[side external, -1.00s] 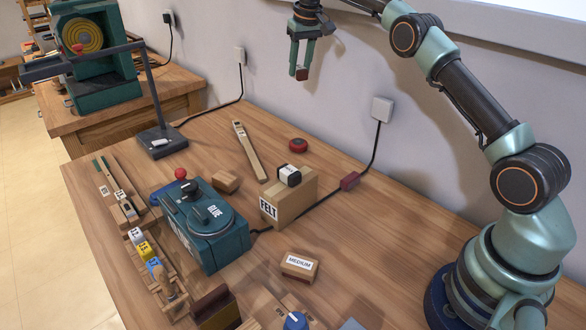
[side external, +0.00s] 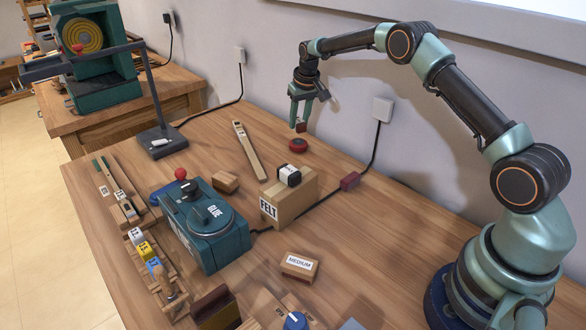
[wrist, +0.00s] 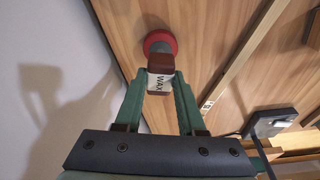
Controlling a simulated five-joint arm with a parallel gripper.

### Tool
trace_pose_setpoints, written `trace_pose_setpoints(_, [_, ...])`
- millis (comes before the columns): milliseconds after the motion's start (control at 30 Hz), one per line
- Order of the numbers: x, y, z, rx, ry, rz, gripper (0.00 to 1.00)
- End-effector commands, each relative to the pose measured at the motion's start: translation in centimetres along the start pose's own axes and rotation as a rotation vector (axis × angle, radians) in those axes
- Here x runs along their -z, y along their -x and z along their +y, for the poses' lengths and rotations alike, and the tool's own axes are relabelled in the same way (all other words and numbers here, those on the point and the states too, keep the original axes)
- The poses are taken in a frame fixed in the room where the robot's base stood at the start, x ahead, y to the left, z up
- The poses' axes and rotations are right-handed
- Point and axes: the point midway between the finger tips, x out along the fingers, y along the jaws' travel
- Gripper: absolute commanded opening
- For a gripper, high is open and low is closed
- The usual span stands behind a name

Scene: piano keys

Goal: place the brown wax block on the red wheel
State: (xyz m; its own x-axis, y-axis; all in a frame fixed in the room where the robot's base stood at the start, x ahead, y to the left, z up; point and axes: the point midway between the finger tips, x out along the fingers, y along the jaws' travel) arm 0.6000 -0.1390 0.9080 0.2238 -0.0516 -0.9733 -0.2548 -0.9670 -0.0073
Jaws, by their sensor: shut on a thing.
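My gripper (side external: 301,121) is shut on the brown wax block (side external: 301,127), just above the red wheel (side external: 298,145). In the wrist view the brown wax block (wrist: 160,80) sits between the fingertips of my gripper (wrist: 160,85), with its white "WAX" label facing the camera. The red wheel (wrist: 158,44) shows just beyond the block there, partly hidden by it. In the side external view a small gap seems to lie between block and wheel, though I cannot tell its exact height.
A wooden FELT box (side external: 288,200) with a black and white piece on top stands in front of the wheel. A wooden strip (side external: 249,151) lies left of it. A green GLUE machine (side external: 203,225) is farther left. The wall is close behind.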

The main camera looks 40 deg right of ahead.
Motion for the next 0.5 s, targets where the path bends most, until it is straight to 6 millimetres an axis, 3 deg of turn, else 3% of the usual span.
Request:
trace_pose_setpoints(233, [-0.9,-3.4,0.0,0.000,0.000,-0.004,0.00])
trace_pose_setpoints(500, [-0.9,-3.7,0.0,0.000,0.000,-0.001,0.00])
